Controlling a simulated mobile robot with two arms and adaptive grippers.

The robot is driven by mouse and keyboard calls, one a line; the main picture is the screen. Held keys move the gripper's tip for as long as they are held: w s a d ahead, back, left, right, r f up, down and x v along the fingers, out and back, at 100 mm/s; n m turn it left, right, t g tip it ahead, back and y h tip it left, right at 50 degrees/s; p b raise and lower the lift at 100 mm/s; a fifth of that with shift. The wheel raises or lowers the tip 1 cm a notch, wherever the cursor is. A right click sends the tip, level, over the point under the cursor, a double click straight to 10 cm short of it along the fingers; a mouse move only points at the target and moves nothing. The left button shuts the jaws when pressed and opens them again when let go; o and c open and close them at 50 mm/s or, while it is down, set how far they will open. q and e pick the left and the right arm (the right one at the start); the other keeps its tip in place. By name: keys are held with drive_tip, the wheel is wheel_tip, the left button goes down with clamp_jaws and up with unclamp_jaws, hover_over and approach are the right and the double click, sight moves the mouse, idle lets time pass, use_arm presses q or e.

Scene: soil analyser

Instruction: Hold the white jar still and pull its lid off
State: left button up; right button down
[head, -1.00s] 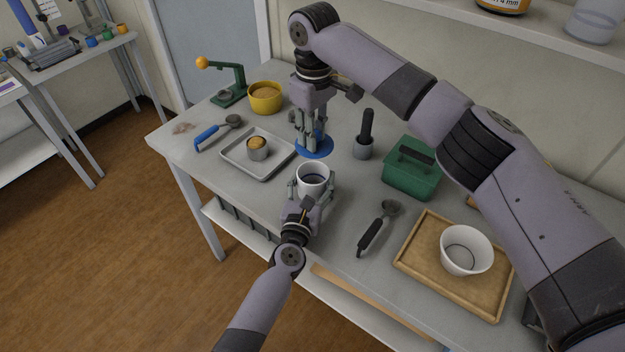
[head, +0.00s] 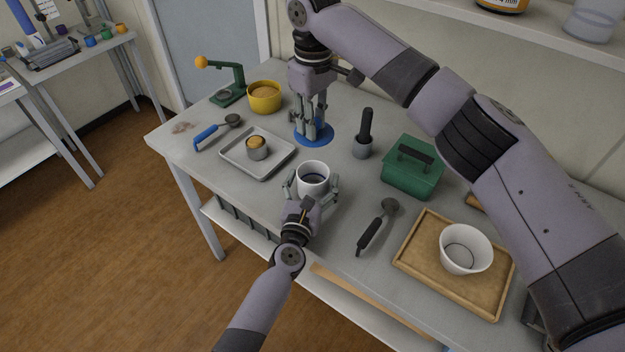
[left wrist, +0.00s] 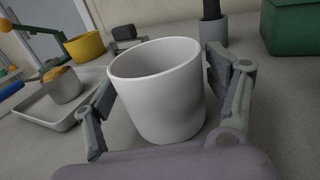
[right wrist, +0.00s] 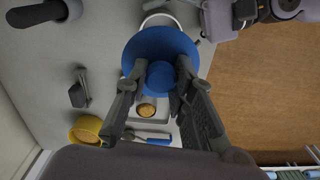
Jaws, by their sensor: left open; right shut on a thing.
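The white jar (head: 313,178) stands upright and uncovered on the table in the head view. My left gripper (head: 312,188) is open, with one finger on each side of the jar. In the left wrist view the jar (left wrist: 165,95) stands between the spread fingers (left wrist: 168,88), with a gap at the left finger. The blue lid (head: 313,135) is behind the jar and apart from it. My right gripper (head: 313,125) is shut on its knob, which shows in the right wrist view (right wrist: 161,75). I cannot tell whether the lid touches the table.
A grey tray (head: 234,163) with a small cup (head: 256,148) is left of the jar. A black-handled tool (head: 364,135), a green box (head: 411,167) and a scoop (head: 377,228) are to the right. A wooden tray (head: 413,264) bears a white bowl (head: 466,250).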

idle(0.3)
use_arm(q)
drive_tip(key=v, duration=1.2)
drive_tip(key=shift+f, duration=0.1)
